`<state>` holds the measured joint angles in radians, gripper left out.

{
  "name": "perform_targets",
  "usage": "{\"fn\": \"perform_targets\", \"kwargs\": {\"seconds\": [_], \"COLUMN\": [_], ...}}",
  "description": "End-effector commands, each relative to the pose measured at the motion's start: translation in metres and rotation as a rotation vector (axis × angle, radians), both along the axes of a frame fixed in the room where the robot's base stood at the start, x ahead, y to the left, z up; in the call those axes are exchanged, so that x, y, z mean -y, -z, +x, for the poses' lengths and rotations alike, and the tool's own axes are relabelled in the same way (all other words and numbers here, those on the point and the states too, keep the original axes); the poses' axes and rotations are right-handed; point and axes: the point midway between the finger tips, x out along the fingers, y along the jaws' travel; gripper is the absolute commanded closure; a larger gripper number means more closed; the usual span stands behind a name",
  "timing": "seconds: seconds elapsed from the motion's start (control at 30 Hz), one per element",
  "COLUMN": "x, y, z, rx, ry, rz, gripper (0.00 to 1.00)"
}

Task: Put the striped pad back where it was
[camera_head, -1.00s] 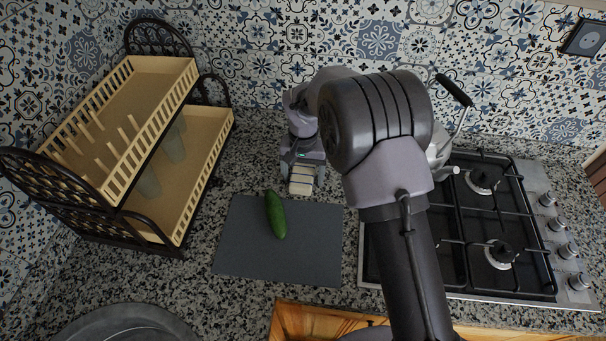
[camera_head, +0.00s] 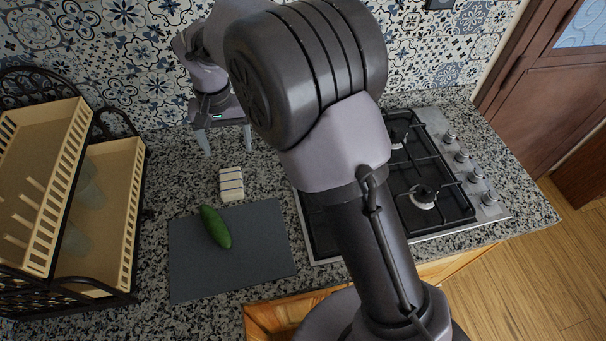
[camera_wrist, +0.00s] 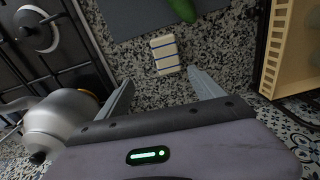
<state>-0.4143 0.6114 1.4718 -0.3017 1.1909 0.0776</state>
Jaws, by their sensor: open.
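The striped pad (camera_head: 231,184) is a small pale block with dark stripes across it. It lies flat on the speckled counter at the back edge of the grey cutting board; I cannot tell whether they touch. It also shows in the wrist view (camera_wrist: 165,54), just past the fingertips. My gripper (camera_head: 226,145) is open and empty, behind the pad and apart from it. In the wrist view my gripper (camera_wrist: 161,79) has its two fingers spread wider than the pad, one toward each side.
A green cucumber (camera_head: 215,227) lies on the grey cutting board (camera_head: 255,255). A dish rack (camera_head: 118,200) stands at the left. A gas hob (camera_head: 440,205) is at the right, and a metal kettle (camera_wrist: 55,118) shows in the wrist view.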

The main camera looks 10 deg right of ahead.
Motion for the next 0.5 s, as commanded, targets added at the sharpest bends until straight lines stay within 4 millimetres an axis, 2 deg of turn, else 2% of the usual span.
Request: {"fn": "perform_targets", "kwargs": {"seconds": [0.03, 0.1, 0.17, 0.23, 0.33, 0.4, 0.5], "x": [0.021, 0.056, 0.084, 0.114, 0.147, 0.162, 0.173], "y": [-0.034, -0.080, -0.112, -0.138, -0.155, -0.156, -0.148], "z": [-0.009, -0.035, -0.065, -0.104, -0.163, -0.198, -0.234], "rx": [0.036, 0.087, 0.138, 0.197, 0.284, 0.340, 0.399], "ry": [0.032, 0.085, 0.130, 0.183, 0.255, 0.297, 0.341], "rz": [0.027, 0.068, 0.103, 0.140, 0.182, 0.203, 0.224], "gripper": [0.23, 0.23, 0.23, 0.23, 0.23, 0.23, 0.23]}}
